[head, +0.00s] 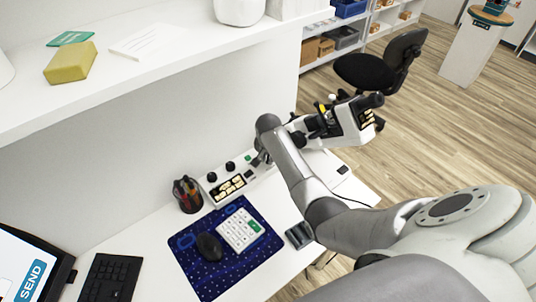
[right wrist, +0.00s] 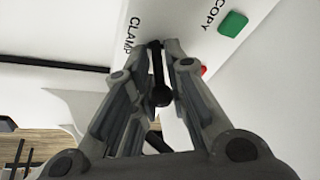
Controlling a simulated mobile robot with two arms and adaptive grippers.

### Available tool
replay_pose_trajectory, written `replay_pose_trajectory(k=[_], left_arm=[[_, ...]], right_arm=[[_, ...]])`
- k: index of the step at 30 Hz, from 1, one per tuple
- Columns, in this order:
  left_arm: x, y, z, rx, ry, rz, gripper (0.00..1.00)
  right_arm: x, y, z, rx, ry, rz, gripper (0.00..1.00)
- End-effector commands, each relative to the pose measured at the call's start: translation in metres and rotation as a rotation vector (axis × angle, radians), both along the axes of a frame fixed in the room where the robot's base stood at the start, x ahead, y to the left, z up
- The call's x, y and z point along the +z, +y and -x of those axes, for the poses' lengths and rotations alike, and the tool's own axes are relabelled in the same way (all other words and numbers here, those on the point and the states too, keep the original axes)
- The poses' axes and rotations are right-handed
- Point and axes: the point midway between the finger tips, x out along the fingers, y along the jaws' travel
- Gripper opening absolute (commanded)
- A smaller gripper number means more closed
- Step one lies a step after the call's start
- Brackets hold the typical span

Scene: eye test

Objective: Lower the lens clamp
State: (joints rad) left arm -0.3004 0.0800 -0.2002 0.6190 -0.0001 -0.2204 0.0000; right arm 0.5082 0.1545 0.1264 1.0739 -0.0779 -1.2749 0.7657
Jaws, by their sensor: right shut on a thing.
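The lens clamp lever (right wrist: 161,92) is a black rod with a round knob, beside the printed word CLAMP in the right wrist view. My right gripper (right wrist: 161,48) is shut on it, with one finger on either side of the rod. In the head view my right gripper (head: 260,159) is small and dark at the right end of a white control box (head: 212,196). The lever cannot be made out there. My left gripper is not in view.
A green button (right wrist: 232,24) marked COPY and a red button (right wrist: 203,70) are close to my fingers. A white instrument (head: 346,122) with black parts stands behind my forearm.

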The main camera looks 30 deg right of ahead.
Motion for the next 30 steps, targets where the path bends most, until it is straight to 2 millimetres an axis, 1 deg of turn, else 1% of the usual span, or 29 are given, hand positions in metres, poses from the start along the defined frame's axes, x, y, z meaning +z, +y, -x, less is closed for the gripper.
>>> replay_pose_trajectory(k=[1,3,10,15,23,24,27,28,30], left_arm=[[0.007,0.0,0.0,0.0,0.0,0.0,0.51],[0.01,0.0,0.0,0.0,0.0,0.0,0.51],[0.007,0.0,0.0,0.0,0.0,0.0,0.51],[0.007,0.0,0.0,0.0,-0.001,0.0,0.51],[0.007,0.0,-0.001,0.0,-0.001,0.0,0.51],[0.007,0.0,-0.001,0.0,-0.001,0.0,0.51],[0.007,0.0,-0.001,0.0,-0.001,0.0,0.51],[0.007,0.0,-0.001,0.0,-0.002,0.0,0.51],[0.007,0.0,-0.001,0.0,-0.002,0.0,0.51]], right_arm=[[0.004,-0.004,0.0,-0.004,0.005,-0.039,0.0],[0.002,-0.006,0.0,-0.005,0.011,-0.102,0.0],[-0.004,-0.013,-0.001,-0.003,0.023,-0.271,0.0],[-0.005,-0.014,-0.001,-0.001,0.025,-0.314,0.0],[-0.005,-0.014,0.0,-0.001,0.025,-0.314,0.0],[-0.005,-0.014,0.0,-0.001,0.025,-0.313,0.18],[-0.005,-0.014,0.0,-0.001,0.025,-0.313,0.31],[-0.005,-0.014,0.0,-0.001,0.025,-0.314,0.33],[-0.005,-0.013,-0.001,-0.001,0.025,-0.314,0.33]])
